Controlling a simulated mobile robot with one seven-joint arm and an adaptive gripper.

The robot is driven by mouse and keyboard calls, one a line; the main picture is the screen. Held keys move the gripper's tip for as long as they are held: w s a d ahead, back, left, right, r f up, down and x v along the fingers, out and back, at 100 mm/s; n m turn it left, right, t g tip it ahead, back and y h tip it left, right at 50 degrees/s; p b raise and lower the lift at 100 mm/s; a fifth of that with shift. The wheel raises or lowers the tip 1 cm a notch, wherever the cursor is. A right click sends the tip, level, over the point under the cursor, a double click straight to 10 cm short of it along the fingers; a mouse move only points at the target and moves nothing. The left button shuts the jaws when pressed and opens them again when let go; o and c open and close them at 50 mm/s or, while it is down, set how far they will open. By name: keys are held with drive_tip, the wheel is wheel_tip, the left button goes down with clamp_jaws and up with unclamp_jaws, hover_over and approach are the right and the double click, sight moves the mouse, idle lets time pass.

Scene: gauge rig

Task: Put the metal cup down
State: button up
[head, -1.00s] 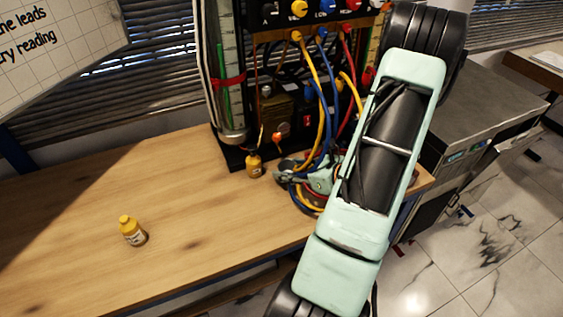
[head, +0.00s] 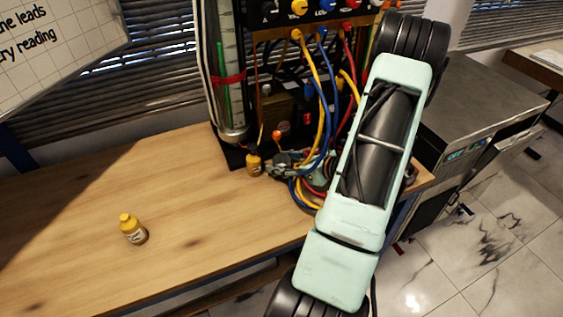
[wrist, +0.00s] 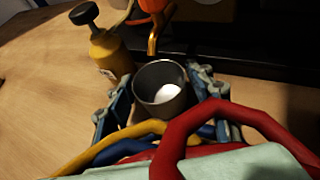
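The metal cup (wrist: 163,94) is upright between the two fingers of my gripper (wrist: 162,84) in the wrist view. A finger lies against each side of it, and something white shows inside. In the head view my gripper (head: 286,160) is low at the foot of the gauge rig, right of a small yellow bottle. The cup cannot be made out there. The cup's base is hidden, so I cannot tell whether it touches the surface below.
Red (wrist: 190,125), yellow and blue leads cross in front of the gripper.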

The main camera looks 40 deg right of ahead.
drive_tip(key=shift+o, duration=0.4)
drive_tip(key=shift+r, duration=0.1)
drive_tip(key=shift+r, duration=0.15)
drive_tip(key=v, duration=1.2)
